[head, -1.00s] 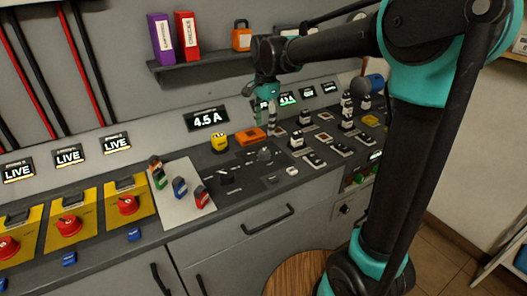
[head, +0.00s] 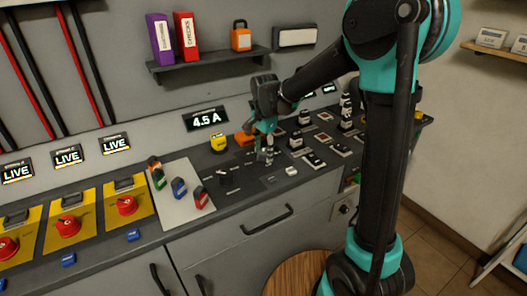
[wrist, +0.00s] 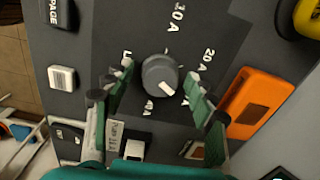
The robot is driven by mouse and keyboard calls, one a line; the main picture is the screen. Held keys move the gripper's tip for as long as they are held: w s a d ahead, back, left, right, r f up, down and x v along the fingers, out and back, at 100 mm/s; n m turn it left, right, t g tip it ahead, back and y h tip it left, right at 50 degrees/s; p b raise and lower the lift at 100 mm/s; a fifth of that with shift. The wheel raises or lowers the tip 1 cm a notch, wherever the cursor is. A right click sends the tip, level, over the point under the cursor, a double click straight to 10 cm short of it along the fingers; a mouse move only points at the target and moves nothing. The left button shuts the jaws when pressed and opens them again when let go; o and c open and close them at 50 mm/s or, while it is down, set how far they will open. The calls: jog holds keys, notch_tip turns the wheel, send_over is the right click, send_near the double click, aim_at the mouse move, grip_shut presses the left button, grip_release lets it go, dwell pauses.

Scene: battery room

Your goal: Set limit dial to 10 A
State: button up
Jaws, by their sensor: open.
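The limit dial (wrist: 162,76) is a round grey knob with a white mark at its lower right side in the wrist view. Around it on the dark panel are white labels; "10 A" (wrist: 179,18) is above it and "20 A" (wrist: 208,60) to its right. My gripper (wrist: 158,85) is open, with one finger to each side of the dial and gaps visible between. In the head view my gripper (head: 268,155) is low over the panel and largely hides the dial. The display (head: 205,119) on the back wall reads 4.5 A.
An orange block (wrist: 261,102) lies close to the right finger, and a yellow object (head: 218,143) stands left of it in the head view. Coloured handles stand on a pale plate (head: 178,208). A shelf (head: 205,67) is above.

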jog(key=shift+c, duration=0.6)
jog(key=c, duration=1)
jog(key=shift+c, duration=0.2)
